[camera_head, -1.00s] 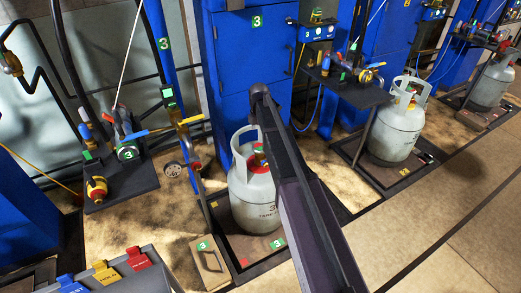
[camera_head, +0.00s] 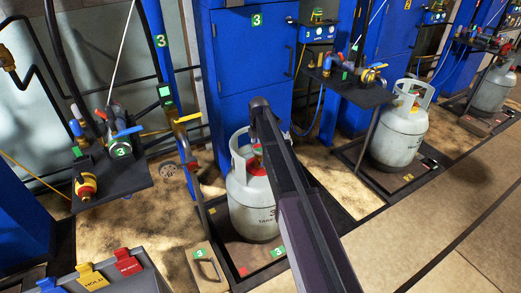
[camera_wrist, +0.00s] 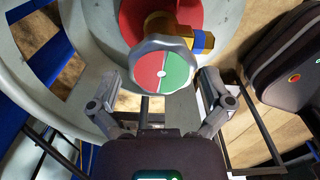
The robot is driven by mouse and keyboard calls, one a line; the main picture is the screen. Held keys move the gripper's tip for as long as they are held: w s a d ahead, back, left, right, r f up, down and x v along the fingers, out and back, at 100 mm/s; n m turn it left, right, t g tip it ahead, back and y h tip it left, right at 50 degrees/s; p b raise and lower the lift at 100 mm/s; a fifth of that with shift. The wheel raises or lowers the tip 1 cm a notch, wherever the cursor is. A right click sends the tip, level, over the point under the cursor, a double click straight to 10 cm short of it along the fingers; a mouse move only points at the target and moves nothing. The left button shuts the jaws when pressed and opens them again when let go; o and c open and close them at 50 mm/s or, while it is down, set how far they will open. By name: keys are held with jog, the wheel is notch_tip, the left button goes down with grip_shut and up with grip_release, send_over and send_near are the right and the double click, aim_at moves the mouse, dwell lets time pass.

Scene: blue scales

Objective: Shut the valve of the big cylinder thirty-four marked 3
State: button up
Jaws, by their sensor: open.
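The big grey cylinder (camera_head: 252,203) stands upright on a dark scale platform (camera_head: 224,232) by the blue cabinet marked 3. Its text is partly hidden behind my arm. In the wrist view its valve handwheel (camera_wrist: 163,75) is a silver knob with a red half and a green half. The brass valve body (camera_wrist: 200,41) shows behind the knob, and the pale collar (camera_wrist: 50,60) curves around the valve. My gripper (camera_wrist: 160,107) is open and empty, with a finger at each lower side of the knob. I cannot tell whether either finger touches it.
More grey cylinders stand at the right, one (camera_head: 399,130) on its own scale. A black shelf (camera_head: 120,188) with valves and hoses is at the left. A grey box (camera_head: 140,284) with coloured tags is in front. Floor at the lower right is clear.

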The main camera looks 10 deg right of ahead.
jog(key=shift+f, duration=0.1)
dwell(0.3)
jog(key=c, duration=0.8)
jog(key=shift+d, duration=0.1)
